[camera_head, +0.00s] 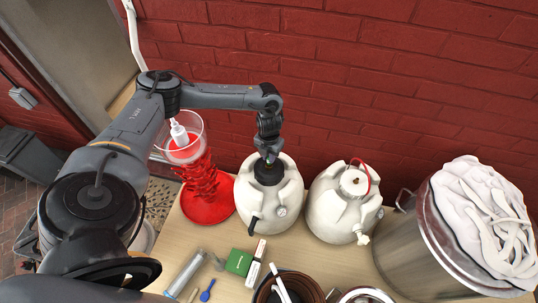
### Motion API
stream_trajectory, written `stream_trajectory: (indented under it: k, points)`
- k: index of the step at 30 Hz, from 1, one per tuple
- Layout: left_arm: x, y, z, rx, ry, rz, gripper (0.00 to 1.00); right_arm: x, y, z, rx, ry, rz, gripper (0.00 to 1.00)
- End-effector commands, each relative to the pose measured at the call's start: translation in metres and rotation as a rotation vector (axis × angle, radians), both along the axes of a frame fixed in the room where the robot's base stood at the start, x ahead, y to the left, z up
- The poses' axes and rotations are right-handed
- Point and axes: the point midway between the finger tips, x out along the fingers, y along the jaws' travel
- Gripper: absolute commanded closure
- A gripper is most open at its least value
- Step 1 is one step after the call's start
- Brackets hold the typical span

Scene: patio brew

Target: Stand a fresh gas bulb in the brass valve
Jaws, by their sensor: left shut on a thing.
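My left gripper (268,158) reaches down over the top of the left white keg (250,205). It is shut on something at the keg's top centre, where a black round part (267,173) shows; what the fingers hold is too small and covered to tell. I cannot make out a brass valve or a gas bulb; either may be hidden by the gripper. A small green box (238,262) stands on the table in front of the keg. My right gripper is not in view.
A second white keg (338,208) with a red handle stands to the right. A large steel pot (415,255) with white cloth (485,215) is at far right. A red bottle tree (208,195) stands left. A grey cylinder (185,272), a blue spoon-like tool (207,291) and a brown bowl (290,290) crowd the front.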

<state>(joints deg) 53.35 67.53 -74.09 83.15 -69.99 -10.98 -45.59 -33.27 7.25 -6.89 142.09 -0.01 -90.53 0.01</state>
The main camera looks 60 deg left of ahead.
Motion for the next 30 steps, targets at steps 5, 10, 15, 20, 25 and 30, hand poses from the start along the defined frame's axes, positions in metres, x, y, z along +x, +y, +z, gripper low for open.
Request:
stream_trajectory:
  k: [5,10,15,20,25,30]
  points:
    - [0.000,0.000,-0.004,0.000,0.000,0.000,1.00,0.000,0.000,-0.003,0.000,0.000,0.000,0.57]
    - [0.000,0.000,-0.008,0.000,0.000,0.000,1.00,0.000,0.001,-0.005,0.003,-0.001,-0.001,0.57]
    - [0.000,0.000,-0.011,0.000,0.000,0.000,1.00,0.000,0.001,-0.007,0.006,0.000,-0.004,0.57]
    - [0.000,0.000,-0.013,0.000,0.000,0.000,1.00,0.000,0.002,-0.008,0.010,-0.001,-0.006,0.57]
    - [0.000,0.000,-0.013,0.000,0.000,0.000,1.00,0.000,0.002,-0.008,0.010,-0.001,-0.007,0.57]
    - [0.000,0.000,-0.013,0.000,0.000,0.000,0.75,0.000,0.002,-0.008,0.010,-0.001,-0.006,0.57]
